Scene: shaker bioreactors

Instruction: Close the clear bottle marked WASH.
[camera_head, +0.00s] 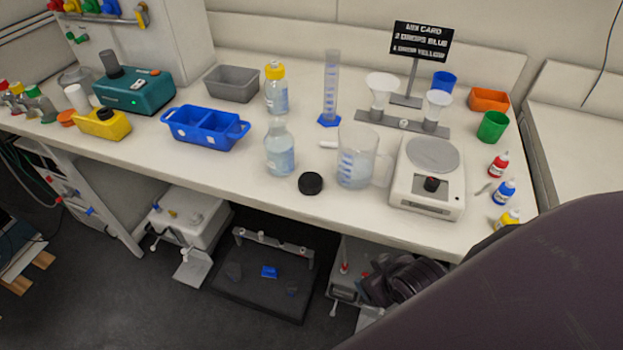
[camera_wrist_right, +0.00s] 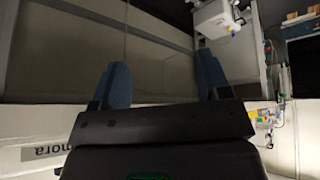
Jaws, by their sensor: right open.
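An uncapped clear bottle (camera_head: 280,152) with pale blue liquid stands upright near the front middle of the bench in the head view. I cannot read a WASH mark on it. A black round cap (camera_head: 311,183) lies on the bench just right of and in front of it. Behind stands a similar clear bottle (camera_head: 276,95) with a yellow cap (camera_head: 275,70) on. My right gripper shows in the right wrist view (camera_wrist_right: 160,82) with its two blue fingers apart and nothing between them. It is away from the bottle and cap. My left gripper is not seen.
A beaker (camera_head: 355,160) stands right of the black cap, with a scale (camera_head: 431,180) beyond it. A blue two-part tray (camera_head: 205,128) is left of the bottle. My right arm covers the lower right. The bench front edge left of the cap is clear.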

